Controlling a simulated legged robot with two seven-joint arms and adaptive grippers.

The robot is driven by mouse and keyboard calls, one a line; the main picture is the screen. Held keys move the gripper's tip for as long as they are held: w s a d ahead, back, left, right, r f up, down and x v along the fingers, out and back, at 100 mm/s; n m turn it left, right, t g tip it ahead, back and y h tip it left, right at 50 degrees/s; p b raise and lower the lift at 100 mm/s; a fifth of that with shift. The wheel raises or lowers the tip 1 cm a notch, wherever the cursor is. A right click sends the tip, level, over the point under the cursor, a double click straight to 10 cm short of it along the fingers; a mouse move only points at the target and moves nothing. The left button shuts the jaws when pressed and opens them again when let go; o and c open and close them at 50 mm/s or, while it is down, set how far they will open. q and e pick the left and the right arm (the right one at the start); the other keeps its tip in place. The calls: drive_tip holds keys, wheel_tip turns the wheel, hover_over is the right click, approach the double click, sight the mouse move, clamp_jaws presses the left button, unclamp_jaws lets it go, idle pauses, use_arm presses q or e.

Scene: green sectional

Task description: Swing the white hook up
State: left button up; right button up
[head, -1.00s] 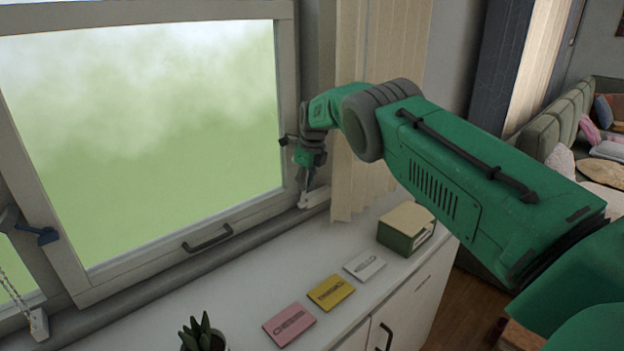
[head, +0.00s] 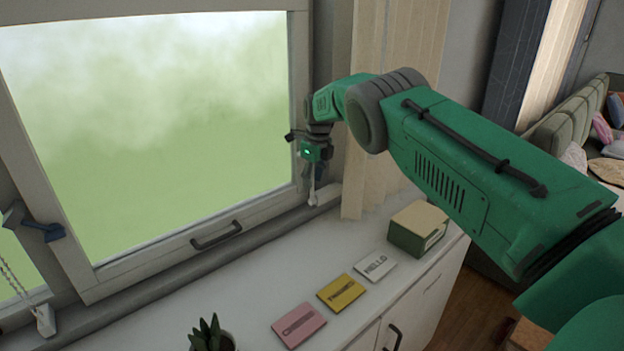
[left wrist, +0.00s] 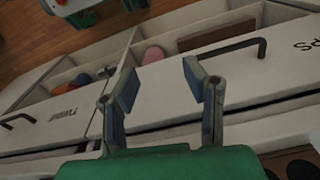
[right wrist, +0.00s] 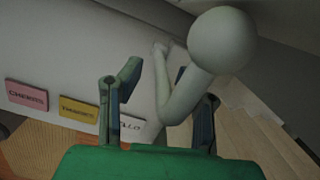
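The white hook (right wrist: 180,96) shows close up in the right wrist view, with a round knob (right wrist: 222,40) at its upper end and a bent arm below. In the head view the hook (head: 312,192) is a small pale upright piece at the window's lower right corner. My right gripper (right wrist: 165,95) is open, with the hook's arm between its fingers. The hook hides part of the right-hand finger, and I cannot tell whether they touch. My left gripper (left wrist: 160,85) is open and empty, above the cabinet front in the left wrist view; the head view does not show it.
The window frame (head: 170,236) has a dark handle (head: 216,236). The white cabinet top (head: 240,290) holds pink (head: 299,325), yellow (head: 341,292) and white (head: 376,266) cards, a green-and-cream box (head: 417,228) and a potted plant (head: 210,335). A beige blind (head: 385,110) hangs beside my right arm.

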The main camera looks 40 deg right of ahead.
drive_tip(key=shift+d+r, duration=0.1)
drive_tip(key=shift+r, duration=0.1)
wheel_tip(320, 180, up, 11)
drive_tip(key=s, duration=0.1)
drive_tip(key=shift+r, duration=0.2)
drive_tip(key=shift+s+d, duration=0.1)
idle(0.3)
drive_tip(key=shift+f, duration=0.1)
